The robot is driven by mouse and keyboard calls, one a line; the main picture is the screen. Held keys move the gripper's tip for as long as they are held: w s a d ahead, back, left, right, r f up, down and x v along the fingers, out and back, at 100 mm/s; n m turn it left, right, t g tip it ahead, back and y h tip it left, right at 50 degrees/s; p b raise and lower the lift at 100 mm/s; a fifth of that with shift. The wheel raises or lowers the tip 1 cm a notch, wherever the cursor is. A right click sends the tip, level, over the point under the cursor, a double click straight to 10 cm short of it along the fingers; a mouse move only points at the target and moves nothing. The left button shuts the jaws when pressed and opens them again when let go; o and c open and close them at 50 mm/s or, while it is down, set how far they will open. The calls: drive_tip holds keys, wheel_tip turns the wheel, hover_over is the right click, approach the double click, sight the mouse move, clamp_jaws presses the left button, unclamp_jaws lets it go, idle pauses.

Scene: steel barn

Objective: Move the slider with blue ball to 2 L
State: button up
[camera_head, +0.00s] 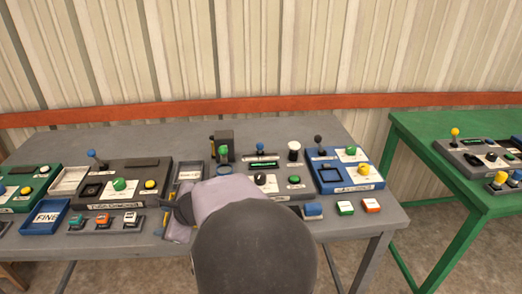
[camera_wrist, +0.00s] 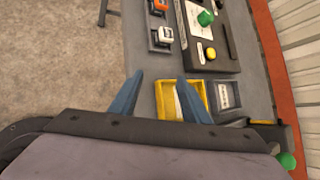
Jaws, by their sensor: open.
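In the head view a blue ball (camera_head: 260,147) stands on a short stem at the back of a dark console with a green-lit display (camera_head: 264,164). A second blue ball (camera_head: 91,153) tops a stick on the black console at the left. I cannot tell which is the slider, and no 2 L mark is readable. My gripper (camera_head: 170,208) is left of the display console, low over the grey table. Neither blue ball shows there. My arm hides part of the display console's front.
A yellow tray (camera_wrist: 204,91) and a grey labelled tray (camera_wrist: 229,88) lie near the fingers. A green knob (camera_head: 224,150) stands left of the display console. A blue console (camera_head: 365,184) with a dark-balled stick is to its right. A green table (camera_head: 430,175) stands farther right.

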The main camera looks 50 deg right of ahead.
drive_tip(key=d+r+m+t+h, duration=0.1)
drive_tip(key=d+r+m+h, duration=0.1)
drive_tip(key=d+m, duration=0.45)
drive_tip(key=d+r+m+t+h, duration=0.1)
drive_tip(key=d+r+m+h, duration=0.15)
drive_tip(key=d+m, duration=0.45)
drive_tip(key=h+b, duration=0.2)
drive_tip(key=h, duration=0.3)
approach(261, 146)
drive_tip(key=shift+w+d+f+g, duration=0.1)
drive_tip(key=shift+w+d+g, duration=0.1)
drive_tip(key=shift+w, duration=0.3)
drive_tip(key=shift+w+d+g, duration=0.1)
drive_tip(key=shift+w+d, duration=0.15)
drive_tip(key=shift+w, duration=0.2)
drive_tip(key=shift+d+n, duration=0.25)
drive_tip(key=shift+w+f, duration=0.1)
drive_tip(key=shift+p+x, duration=0.85)
drive_tip(key=shift+x, duration=2.7)
